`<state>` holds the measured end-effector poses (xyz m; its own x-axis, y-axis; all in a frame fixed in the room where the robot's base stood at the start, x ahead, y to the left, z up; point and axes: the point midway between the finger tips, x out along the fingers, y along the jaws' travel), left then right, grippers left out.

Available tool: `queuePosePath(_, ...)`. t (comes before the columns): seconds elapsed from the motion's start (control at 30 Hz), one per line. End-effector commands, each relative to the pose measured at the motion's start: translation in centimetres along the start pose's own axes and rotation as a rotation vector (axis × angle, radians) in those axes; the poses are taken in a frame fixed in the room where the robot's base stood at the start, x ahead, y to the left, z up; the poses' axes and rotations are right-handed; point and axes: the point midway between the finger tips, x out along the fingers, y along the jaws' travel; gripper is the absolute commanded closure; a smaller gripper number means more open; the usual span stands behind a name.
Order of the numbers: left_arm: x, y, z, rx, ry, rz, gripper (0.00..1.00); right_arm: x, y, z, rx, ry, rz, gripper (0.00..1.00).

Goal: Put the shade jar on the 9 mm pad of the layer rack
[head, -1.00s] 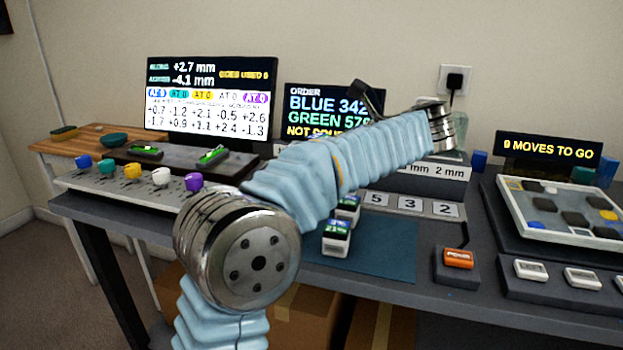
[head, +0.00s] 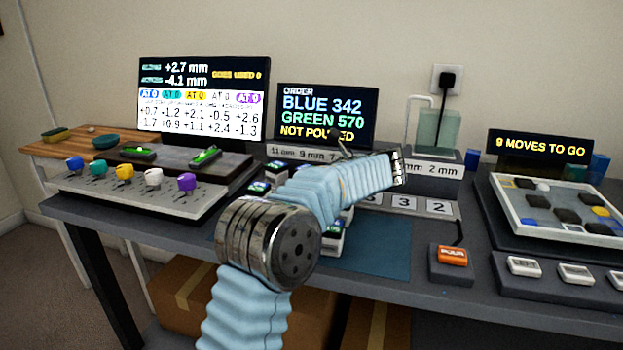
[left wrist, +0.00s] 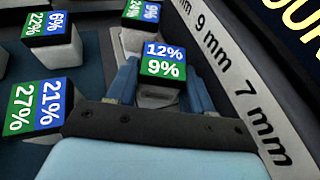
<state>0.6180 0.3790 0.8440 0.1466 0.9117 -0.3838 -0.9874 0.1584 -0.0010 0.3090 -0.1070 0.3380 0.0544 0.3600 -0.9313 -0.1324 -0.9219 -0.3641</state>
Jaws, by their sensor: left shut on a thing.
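In the left wrist view, a white jar (left wrist: 160,70) with a blue and green top reading 12% and 9% is between the fingers of my left gripper (left wrist: 161,92), which is shut on it. The layer rack's white label strip (left wrist: 240,85), reading 9 mm and 7 mm, runs just to the right of the jar. In the head view the layer rack (head: 290,153) is at the back, partly behind my left forearm; the held jar cannot be made out there. I cannot tell whether the jar touches a surface. My right gripper is not in view.
Other jars stand close by, including a 21%/27% jar (left wrist: 36,105) and a 6%/22% jar (left wrist: 50,42). A glass tank (head: 437,130) stands at the back. An orange button (head: 453,256) and a puzzle board (head: 510,205) are on the right. The blue mat (head: 385,262) is partly clear.

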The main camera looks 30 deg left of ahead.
Motion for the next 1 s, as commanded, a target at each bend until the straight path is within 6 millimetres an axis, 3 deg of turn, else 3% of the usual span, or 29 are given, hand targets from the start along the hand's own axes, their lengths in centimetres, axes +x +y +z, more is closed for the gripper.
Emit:
queuePosePath(0.2, 0.0, 0.0, 0.0, 0.0, 0.0, 0.0, 0.82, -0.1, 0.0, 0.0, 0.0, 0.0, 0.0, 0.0)
queuePosePath(0.23, 0.0, 0.0, -0.1, 0.0, 0.0, 0.0, 0.46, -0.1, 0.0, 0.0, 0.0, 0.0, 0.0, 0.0)
queuePosePath(0.3, 0.0, 0.0, 0.0, 0.0, 0.0, 0.0, 0.38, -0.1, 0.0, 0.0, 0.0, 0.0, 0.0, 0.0)
queuePosePath(0.67, -0.6, 0.0, 0.1, 0.0, 0.0, -0.001, 0.38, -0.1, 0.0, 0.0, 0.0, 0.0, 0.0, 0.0)
queuePosePath(1.0, -7.9, -0.1, 0.2, 0.0, 0.0, -0.004, 0.38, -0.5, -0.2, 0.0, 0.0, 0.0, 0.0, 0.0)
